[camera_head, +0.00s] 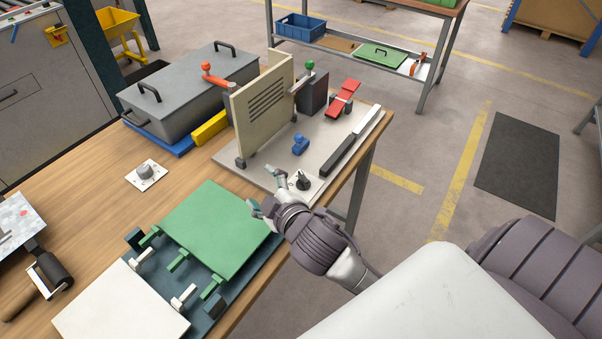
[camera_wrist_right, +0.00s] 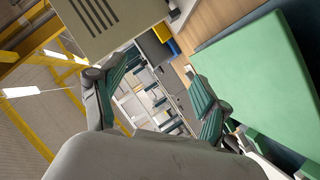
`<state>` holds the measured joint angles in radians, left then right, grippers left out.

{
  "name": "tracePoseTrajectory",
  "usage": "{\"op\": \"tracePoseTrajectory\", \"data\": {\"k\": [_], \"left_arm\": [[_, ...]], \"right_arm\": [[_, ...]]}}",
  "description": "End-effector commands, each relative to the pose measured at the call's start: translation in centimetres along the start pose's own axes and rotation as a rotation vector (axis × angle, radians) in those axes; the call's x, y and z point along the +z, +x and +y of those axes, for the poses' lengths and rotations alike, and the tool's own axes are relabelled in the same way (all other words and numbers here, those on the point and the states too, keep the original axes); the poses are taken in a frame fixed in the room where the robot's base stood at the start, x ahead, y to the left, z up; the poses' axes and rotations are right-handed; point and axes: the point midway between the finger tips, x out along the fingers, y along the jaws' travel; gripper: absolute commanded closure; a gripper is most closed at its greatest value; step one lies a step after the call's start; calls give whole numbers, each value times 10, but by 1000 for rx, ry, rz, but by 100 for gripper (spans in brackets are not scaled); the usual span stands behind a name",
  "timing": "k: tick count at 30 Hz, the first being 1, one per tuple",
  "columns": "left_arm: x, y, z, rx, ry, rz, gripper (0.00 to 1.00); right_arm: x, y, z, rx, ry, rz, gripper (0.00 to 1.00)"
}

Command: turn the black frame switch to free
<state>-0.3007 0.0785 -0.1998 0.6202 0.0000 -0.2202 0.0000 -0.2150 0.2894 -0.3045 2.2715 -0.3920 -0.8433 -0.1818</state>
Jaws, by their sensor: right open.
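The black frame switch (camera_head: 302,182) is a small dark knob on a pale square plate (camera_head: 315,190), near the table's right edge. It stands in front of the beige slotted panel (camera_head: 262,105). My right gripper (camera_head: 267,190) is open and empty, just left of the switch, with its fingers spread. The fingers look apart from the knob. In the wrist view the open right gripper (camera_wrist_right: 157,92) has nothing between its fingers, and I cannot make out the switch there. The setting of the switch is too small to read. My left gripper is not in view.
A green panel (camera_head: 215,228) on a dark blue fixture lies just left of my gripper. A silver knob (camera_head: 146,171) sits on another plate. A blue clamp piece (camera_head: 300,145), a black bar (camera_head: 345,150) and a red lever (camera_head: 343,98) stand behind the switch.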

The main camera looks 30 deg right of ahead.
Motion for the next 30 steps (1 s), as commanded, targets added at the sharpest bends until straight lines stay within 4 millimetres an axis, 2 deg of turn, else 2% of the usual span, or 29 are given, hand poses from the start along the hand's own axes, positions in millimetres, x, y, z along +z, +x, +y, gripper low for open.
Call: {"op": "tracePoseTrajectory", "data": {"k": [4, 8, 9, 12, 14, 17, 20, 23, 25, 26, 27, 29, 30], "left_arm": [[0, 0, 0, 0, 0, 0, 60], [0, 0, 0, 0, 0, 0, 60], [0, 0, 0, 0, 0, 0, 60], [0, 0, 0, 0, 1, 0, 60], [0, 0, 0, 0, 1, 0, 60], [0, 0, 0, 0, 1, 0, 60], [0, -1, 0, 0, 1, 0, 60], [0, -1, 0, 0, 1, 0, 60], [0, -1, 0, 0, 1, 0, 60], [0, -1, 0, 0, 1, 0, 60], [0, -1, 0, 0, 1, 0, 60], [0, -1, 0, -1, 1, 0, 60], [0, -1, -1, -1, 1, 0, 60]], "right_arm": [[-69, 15, 30, 143, -230, 264, 25], [-152, 10, 43, 309, -558, 591, 25], [-175, 4, 41, 359, -676, 698, 25], [-218, -13, 24, 466, -984, 956, 25], [-232, -22, 8, 512, -1178, 1103, 25], [-232, -30, -22, 552, -1515, 1335, 25], [-206, -24, -45, 525, -1863, 1546, 25], [-159, -7, -49, 407, -2208, 1729, 25], [-118, 10, -36, 255, -2438, 1837, 25], [-99, 16, -26, -170, 2511, -1862, 25], [-75, 25, -10, -42, 2442, -1779, 25], [-41, 34, 20, 141, 2345, -1671, 25], [-22, 38, 41, 249, 2288, -1611, 25]]}}
